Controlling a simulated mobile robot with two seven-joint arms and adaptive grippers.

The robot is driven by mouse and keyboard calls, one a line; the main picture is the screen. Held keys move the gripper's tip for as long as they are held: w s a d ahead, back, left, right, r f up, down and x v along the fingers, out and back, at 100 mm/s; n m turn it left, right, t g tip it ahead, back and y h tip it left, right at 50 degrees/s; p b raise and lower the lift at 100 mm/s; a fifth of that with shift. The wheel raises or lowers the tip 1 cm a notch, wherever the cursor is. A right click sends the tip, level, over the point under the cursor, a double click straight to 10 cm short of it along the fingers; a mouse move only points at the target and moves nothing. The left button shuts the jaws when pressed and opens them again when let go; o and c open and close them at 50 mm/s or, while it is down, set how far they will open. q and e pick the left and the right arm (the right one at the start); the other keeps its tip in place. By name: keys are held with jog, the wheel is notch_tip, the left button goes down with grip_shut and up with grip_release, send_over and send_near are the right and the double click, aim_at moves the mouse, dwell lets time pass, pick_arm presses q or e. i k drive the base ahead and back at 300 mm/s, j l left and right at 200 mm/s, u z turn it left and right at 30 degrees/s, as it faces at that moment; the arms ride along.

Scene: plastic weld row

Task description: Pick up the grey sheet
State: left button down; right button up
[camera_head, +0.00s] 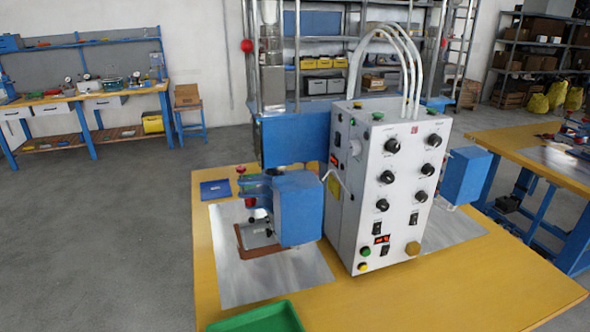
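A flat grey piece (262,253) lies in a brown frame (243,246) under the left blue press head of the welding machine; I cannot tell whether it is the grey sheet. The brown frame rests on a larger shiny metal plate (285,284) on the yellow table. The blue head hides part of the frame. A similar plate (452,230) lies to the right of the machine. A green tray (268,318) is cut off by the bottom edge, and little of its inside shows. Neither of my grippers is in view.
The white control box (385,190) with knobs and hoses stands mid-table, with blue heads on both sides. A dark blue flat object (215,189) lies at the table's back left. The table's front right (480,290) is clear. Another workbench (520,140) stands at right.

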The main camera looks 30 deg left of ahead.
aim_at(253, 236)
jog(key=u, duration=1.25)
jog(key=j+z, duration=0.1)
jog(key=z, duration=0.9)
jog(key=i+j+z, duration=0.1)
jog(key=j+z, duration=0.25)
jog(key=j, duration=0.3)
jog(key=j+z, duration=0.35)
jog(key=j, duration=0.3)
jog(key=j+z, duration=0.4)
jog(key=j, duration=0.25)
jog(key=k+j+z, duration=0.15)
jog(key=j+z, duration=0.2)
jog(key=j, duration=0.3)
